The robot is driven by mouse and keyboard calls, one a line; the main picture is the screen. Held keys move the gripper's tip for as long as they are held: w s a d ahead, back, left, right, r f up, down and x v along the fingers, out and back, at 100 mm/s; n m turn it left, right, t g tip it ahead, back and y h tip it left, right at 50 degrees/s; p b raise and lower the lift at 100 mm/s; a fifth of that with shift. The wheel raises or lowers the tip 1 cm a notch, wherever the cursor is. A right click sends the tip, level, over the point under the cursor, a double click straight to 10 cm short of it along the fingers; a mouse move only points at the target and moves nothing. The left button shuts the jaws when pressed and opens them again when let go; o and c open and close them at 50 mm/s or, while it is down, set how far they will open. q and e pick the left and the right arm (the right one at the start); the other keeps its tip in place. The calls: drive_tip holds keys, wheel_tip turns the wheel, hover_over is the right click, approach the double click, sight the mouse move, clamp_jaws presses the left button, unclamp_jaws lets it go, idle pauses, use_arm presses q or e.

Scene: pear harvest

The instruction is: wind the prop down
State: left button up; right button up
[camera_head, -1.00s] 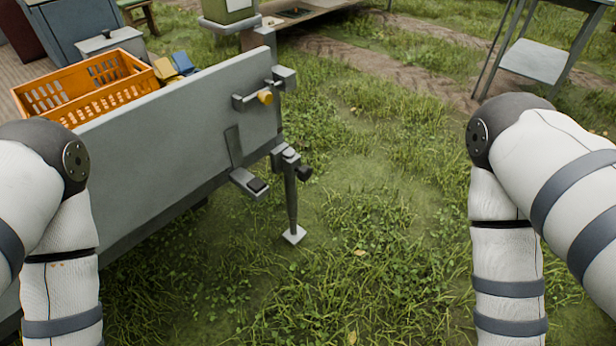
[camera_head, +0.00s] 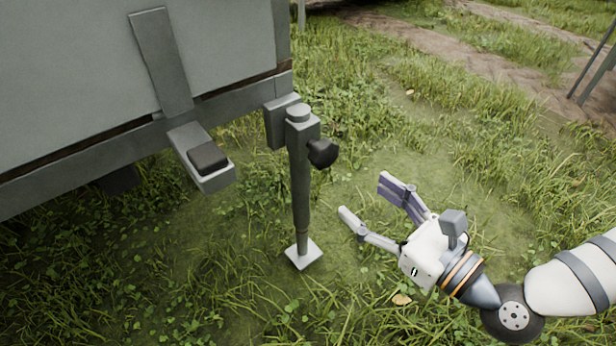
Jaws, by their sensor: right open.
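The prop (camera_head: 301,185) is a grey upright post at the corner of the trailer, with a square pale foot (camera_head: 303,254) at grass level. A dark knob (camera_head: 322,153) sticks out to the right near its top. My right gripper (camera_head: 366,198) is open and empty, to the right of the prop and lower than the knob. Its fingers point up and left toward the post, apart from it. I cannot tell whether the foot presses on the ground. My left gripper is out of view.
The grey trailer wall (camera_head: 80,80) fills the upper left. A bracket with a black pad (camera_head: 208,158) juts out left of the prop. Open grass (camera_head: 420,130) lies to the right, with a dirt track (camera_head: 480,50) behind.

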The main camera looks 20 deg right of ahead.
sight(330, 158)
drive_tip(key=shift+m+t, duration=0.4)
drive_tip(key=x, duration=0.4)
drive_tip(key=b+x, duration=0.1)
drive_tip(key=x, duration=0.3)
drive_tip(key=b+x, duration=0.1)
drive_tip(key=x, duration=0.3)
drive_tip(key=shift+w+d+r, duration=0.3)
drive_tip(key=shift+w+r, duration=0.1)
drive_tip(key=shift+c, duration=0.3)
drive_tip(key=c, duration=1.1)
